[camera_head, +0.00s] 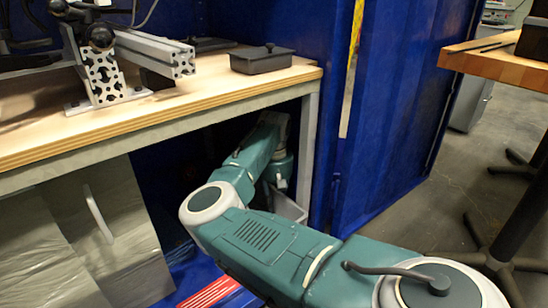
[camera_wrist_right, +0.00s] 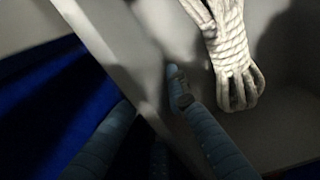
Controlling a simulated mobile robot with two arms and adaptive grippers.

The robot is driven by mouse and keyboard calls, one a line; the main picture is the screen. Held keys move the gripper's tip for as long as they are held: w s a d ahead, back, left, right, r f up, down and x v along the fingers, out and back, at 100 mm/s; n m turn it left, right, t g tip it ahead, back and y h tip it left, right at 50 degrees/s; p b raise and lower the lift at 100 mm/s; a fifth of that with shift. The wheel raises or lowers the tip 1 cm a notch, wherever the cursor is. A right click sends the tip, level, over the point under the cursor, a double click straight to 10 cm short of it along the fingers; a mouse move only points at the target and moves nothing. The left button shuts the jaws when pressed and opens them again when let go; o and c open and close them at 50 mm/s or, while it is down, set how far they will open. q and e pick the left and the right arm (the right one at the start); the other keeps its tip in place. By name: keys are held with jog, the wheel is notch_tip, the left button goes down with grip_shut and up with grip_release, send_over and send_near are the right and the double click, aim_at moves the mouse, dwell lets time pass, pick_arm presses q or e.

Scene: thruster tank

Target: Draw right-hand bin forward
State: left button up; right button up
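A grey bin (camera_head: 284,205) shows in part under the right end of the workbench, mostly hidden behind my right arm. In the right wrist view its pale wall (camera_wrist_right: 118,62) runs diagonally, and a bundle of white rope (camera_wrist_right: 228,50) lies inside. My right gripper (camera_wrist_right: 150,92) is at this wall, with one finger outside over blue and another on the inner side. The fingers are apart, with a dark gap beside the outer one; firm contact with the wall cannot be seen. My left gripper is not in view.
The workbench (camera_head: 215,88) carries a metal profile frame (camera_head: 105,75) and a black lidded box (camera_head: 262,58). Its right leg (camera_head: 307,150) stands close to my right arm. Grey panels (camera_head: 60,225) fill the left underside. A blue wall (camera_head: 395,120) stands right; a wooden table (camera_head: 500,65) is beyond.

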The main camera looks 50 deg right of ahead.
jog(key=shift+o, duration=0.8)
notch_tip(320, 180, up, 8)
jog(key=shift+f, duration=0.25)
